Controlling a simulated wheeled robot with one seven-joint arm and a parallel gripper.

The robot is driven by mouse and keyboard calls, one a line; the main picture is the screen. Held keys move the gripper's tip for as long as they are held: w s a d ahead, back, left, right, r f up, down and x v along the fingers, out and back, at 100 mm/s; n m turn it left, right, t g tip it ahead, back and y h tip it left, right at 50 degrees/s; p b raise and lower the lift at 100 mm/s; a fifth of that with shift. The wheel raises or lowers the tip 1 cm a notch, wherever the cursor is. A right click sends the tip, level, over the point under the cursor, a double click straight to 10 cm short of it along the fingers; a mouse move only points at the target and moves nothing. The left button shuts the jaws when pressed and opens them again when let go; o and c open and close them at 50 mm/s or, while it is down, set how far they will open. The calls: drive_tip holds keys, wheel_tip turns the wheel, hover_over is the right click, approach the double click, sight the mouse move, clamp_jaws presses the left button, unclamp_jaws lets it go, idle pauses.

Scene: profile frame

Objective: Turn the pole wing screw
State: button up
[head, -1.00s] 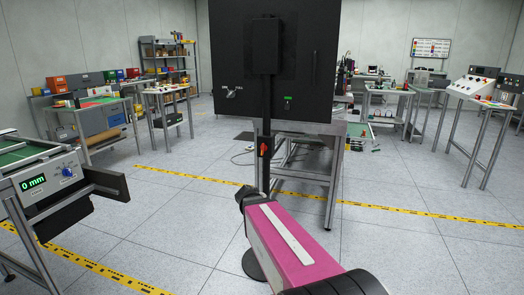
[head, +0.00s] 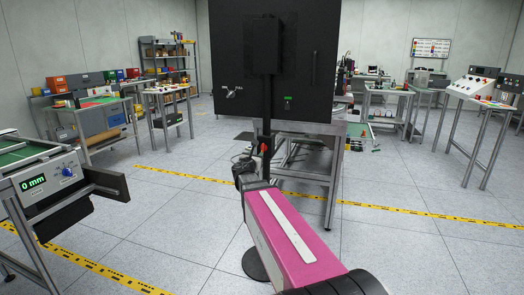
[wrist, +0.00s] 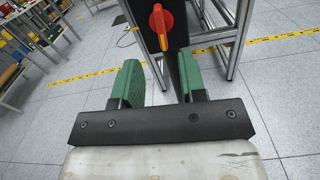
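The pole wing screw (head: 264,147) is a small orange-red knob on a black block on the dark pole (head: 267,105). My gripper (wrist: 157,80) is open and empty. Its two green-padded fingers are spread, and the screw lies beyond the fingertips, apart from them. In the head view my gripper (head: 245,166) is at the left of the pole, slightly below the screw; its fingers are hard to make out there.
A round dark base (head: 254,264) is on the floor beneath. A machine with a "0 mm" display (head: 33,183) stands at left. Open floor lies right.

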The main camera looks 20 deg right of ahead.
sight(262, 149)
drive_tip(key=x, duration=0.9)
drive_tip(key=shift+w+d, duration=0.1)
clamp_jaws()
